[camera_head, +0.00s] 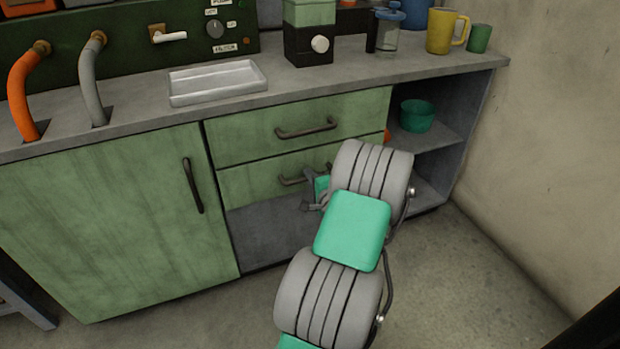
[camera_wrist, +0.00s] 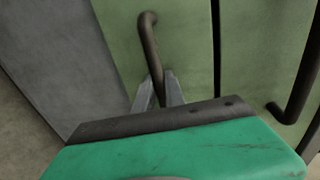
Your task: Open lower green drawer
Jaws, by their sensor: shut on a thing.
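The lower green drawer (camera_head: 245,186) is below the upper green drawer (camera_head: 235,143) in the cabinet, and its front looks about flush with the upper one. Its dark bar handle (camera_head: 291,181) is partly hidden by my arm in the head view. My gripper (camera_head: 309,206) is at the right part of this handle. In the wrist view my gripper (camera_wrist: 160,92) has its two grey fingers on either side of the lower handle (camera_wrist: 149,40), shut on it. The upper drawer's handle (camera_wrist: 296,95) shows at the right of the wrist view.
A green cupboard door (camera_head: 110,220) is left of the drawers. Open shelves at the right hold a teal bowl (camera_head: 417,115). The worktop (camera_head: 140,115) bears a white tray (camera_head: 217,82), a yellow mug (camera_head: 445,31) and a green cup (camera_head: 480,38). Floor is free at the right.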

